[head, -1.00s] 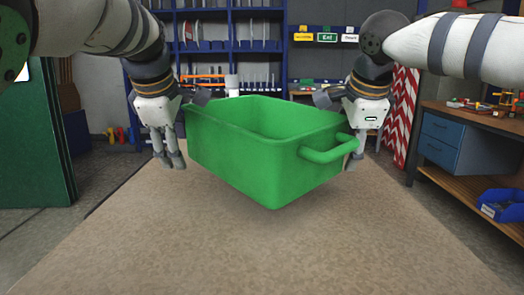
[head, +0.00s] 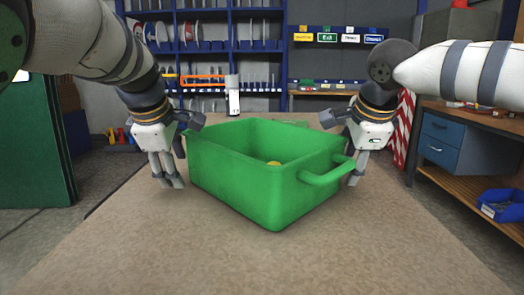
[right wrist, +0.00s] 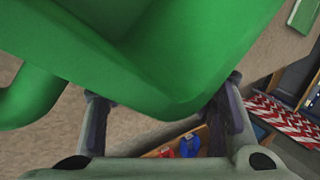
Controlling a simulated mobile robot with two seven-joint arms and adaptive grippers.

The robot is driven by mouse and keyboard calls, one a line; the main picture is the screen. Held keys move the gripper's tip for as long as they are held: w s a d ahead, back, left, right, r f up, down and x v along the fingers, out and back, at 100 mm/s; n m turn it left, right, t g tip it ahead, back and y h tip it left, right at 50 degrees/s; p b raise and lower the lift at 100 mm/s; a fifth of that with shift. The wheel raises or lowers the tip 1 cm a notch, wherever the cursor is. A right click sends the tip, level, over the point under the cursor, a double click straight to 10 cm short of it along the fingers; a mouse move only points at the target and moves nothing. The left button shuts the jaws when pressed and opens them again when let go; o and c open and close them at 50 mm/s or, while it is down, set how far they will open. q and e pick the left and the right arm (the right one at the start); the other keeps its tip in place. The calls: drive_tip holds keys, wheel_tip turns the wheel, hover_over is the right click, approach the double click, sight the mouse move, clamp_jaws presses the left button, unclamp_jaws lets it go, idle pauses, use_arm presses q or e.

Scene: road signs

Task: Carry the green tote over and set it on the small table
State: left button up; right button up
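The green tote (head: 250,185) is upright at the middle of the head view, over the beige tabletop (head: 180,255). Its base looks at or very near the surface; I cannot tell if it touches. A small yellow thing shows inside it. My left gripper (head: 167,180) is at the tote's left side, fingers pointing down and apart. My right gripper (head: 356,175) is at its right side, by the handle. In the right wrist view its fingers are wide apart beside the tote's wall (right wrist: 180,60), and the handle (right wrist: 30,95) lies outside them.
A white bottle-like object (head: 232,95) stands behind the tote. Blue shelving (head: 210,48) lines the back wall. A wooden workbench with a blue drawer unit (head: 440,140) and a blue bin (head: 500,205) is at the right. The front part of the tabletop is clear.

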use_arm(q)
drive_tip(key=shift+o, duration=1.1)
drive_tip(key=shift+a, duration=0.85)
use_arm(e)
drive_tip(key=shift+d+f, duration=0.1)
drive_tip(key=shift+d, duration=0.8)
use_arm(q)
drive_tip(key=shift+a+r, duration=0.1)
use_arm(e)
drive_tip(key=o, duration=0.5)
drive_tip(key=shift+d, duration=0.1)
use_arm(q)
drive_tip(key=v, duration=0.7)
drive_tip(key=shift+r, duration=0.2)
use_arm(e)
drive_tip(key=v, duration=1.2)
use_arm(q)
drive_tip(key=shift+s, duration=0.1)
